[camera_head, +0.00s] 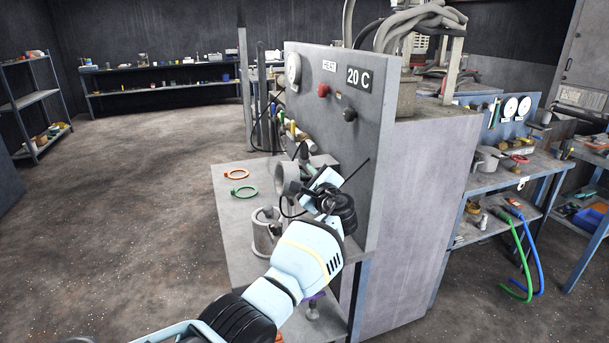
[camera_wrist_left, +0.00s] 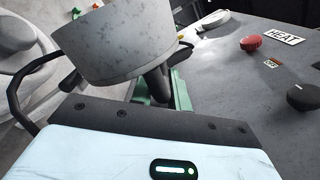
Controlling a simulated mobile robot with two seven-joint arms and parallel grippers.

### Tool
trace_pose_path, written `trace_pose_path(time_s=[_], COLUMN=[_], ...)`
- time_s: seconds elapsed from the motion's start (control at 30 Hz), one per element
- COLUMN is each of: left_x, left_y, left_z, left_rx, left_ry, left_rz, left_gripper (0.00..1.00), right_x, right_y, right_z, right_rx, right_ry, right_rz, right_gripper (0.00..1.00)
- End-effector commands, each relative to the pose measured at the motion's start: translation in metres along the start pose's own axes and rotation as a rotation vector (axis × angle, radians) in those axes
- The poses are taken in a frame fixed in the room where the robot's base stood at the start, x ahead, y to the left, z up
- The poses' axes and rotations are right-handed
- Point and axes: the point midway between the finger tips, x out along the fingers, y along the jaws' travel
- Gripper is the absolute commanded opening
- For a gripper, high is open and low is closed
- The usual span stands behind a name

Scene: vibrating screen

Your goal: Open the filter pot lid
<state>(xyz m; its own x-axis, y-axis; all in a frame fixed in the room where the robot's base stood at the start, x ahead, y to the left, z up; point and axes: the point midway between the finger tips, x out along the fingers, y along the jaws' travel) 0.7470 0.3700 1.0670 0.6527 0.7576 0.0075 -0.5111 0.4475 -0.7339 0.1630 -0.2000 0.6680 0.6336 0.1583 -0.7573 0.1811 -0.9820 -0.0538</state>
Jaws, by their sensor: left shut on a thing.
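The filter pot (camera_head: 266,238), a grey metal cylinder, stands upright on the grey bench beside the control panel. My left gripper (camera_head: 303,184) is above and right of the pot, close to the panel face. It is shut on a short round grey metal piece (camera_head: 286,178), which looks like the filter pot lid. This piece is tilted on its side and apart from the pot. It fills the upper left of the left wrist view (camera_wrist_left: 118,45), in front of the dark fingers (camera_wrist_left: 156,85). The exact grip point is partly hidden. My right gripper is not in view.
The control panel (camera_head: 330,130) with red knob (camera_head: 323,90) and black knob (camera_head: 349,114) rises close on the right. Open floor (camera_head: 130,170) lies left of the bench.

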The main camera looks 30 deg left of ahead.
Motion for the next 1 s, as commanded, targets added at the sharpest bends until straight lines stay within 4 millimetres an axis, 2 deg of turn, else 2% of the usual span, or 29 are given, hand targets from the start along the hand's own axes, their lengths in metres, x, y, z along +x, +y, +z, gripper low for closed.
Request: trace_pose_path(time_s=[0.03,0.67,0.7,0.8,1.0], left_x=[0.0008,0.0004,0.0003,0.0002,0.0001], left_y=[-0.0069,-0.0095,-0.0095,-0.0085,-0.0052], left_z=[0.0037,0.0011,0.0011,0.0003,-0.0022], left_rx=[-0.005,-0.011,-0.011,-0.010,-0.007], left_ry=[-0.008,-0.008,-0.008,-0.007,-0.004], left_rz=[-0.010,-0.013,-0.013,-0.012,-0.007], left_gripper=[0.00,0.00,0.21,0.34,0.34], right_x=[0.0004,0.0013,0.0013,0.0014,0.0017], right_y=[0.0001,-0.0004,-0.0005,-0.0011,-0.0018], right_z=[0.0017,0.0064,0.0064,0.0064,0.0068], right_rx=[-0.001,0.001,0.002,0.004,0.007], right_ry=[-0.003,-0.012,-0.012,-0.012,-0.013], right_rz=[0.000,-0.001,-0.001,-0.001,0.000], right_gripper=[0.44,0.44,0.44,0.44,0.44])
